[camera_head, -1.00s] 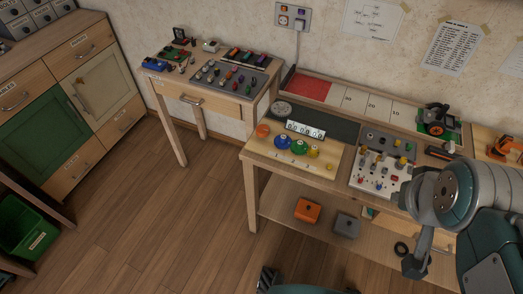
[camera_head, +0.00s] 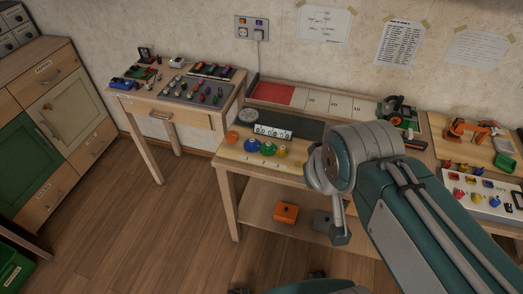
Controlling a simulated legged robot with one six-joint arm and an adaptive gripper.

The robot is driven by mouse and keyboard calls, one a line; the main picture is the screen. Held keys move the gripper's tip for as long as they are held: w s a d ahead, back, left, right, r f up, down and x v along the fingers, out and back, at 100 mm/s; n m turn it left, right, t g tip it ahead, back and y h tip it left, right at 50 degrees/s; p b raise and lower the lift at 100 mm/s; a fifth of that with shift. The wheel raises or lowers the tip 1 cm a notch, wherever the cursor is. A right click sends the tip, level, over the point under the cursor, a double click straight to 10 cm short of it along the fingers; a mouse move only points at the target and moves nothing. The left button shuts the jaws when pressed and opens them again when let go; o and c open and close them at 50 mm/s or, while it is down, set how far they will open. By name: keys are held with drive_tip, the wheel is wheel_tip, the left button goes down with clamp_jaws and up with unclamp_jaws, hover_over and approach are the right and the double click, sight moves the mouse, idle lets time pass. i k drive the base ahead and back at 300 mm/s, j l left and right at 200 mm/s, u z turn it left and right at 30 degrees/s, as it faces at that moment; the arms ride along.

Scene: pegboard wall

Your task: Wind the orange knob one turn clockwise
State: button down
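The orange knob (camera_head: 232,137) is at the left end of a row of round knobs on the wooden bench in the middle of the view. A blue knob (camera_head: 250,145), a green knob (camera_head: 265,149) and a yellow knob (camera_head: 281,152) sit to its right. A white number counter (camera_head: 272,132) stands just behind the row. My arm rises from the lower right, and its large joint is to the right of the knobs, apart from the orange knob in the picture.
A side table (camera_head: 180,110) with small parts stands left of the bench. An orange box (camera_head: 285,212) and a grey box (camera_head: 322,221) are on the lower shelf. Wooden drawers (camera_head: 50,100) stand far left. The floor (camera_head: 160,230) before the bench is clear.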

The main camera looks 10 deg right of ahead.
sight(231, 136)
drive_tip(key=i+j+z, duration=0.1)
drive_tip(key=i+j, duration=0.15)
drive_tip(key=i+j+z, duration=0.15)
drive_tip(key=j, duration=0.3)
drive_tip(key=i+j+z, duration=0.1)
drive_tip(key=i+j, duration=0.15)
drive_tip(key=j, duration=0.15)
